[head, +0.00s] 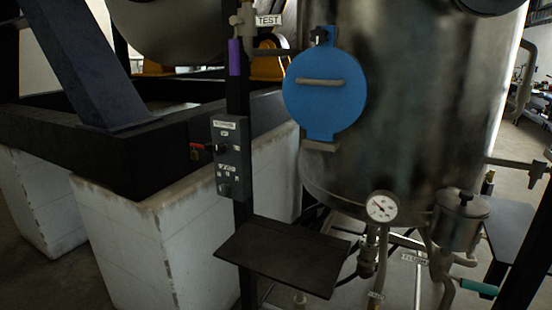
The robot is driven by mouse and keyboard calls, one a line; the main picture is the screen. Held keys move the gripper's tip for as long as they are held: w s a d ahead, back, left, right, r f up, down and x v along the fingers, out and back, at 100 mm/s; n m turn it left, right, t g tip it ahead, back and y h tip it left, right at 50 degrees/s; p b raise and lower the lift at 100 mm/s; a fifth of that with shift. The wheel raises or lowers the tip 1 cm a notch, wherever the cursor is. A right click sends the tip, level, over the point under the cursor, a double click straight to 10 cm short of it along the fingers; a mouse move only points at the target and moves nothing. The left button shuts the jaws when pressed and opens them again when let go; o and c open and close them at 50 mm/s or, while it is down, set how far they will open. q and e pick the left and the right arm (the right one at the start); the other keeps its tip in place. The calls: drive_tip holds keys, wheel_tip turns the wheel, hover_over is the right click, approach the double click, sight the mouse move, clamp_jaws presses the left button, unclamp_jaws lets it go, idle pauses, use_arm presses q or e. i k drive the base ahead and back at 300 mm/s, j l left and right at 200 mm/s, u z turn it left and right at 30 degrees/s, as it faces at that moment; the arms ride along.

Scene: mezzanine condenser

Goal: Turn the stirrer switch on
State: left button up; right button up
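A grey control box (232,160) is fixed to a dark upright post left of the steel vessel. It carries white labels, too small to read with certainty. A dark knob (221,148) sits in its upper half and another dark knob (224,188) near its bottom. I cannot tell which of these is the stirrer switch or which way it is set. Neither of my grippers is in view.
The steel vessel (420,110) has a blue round cover (325,92) and a pressure gauge (381,207). A dark shelf (283,256) juts out below the box. White blocks (140,240) support a black frame (100,160) on the left. Pipes and valves crowd the lower right.

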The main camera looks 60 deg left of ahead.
sight(219, 150)
drive_tip(key=u, duration=2.15)
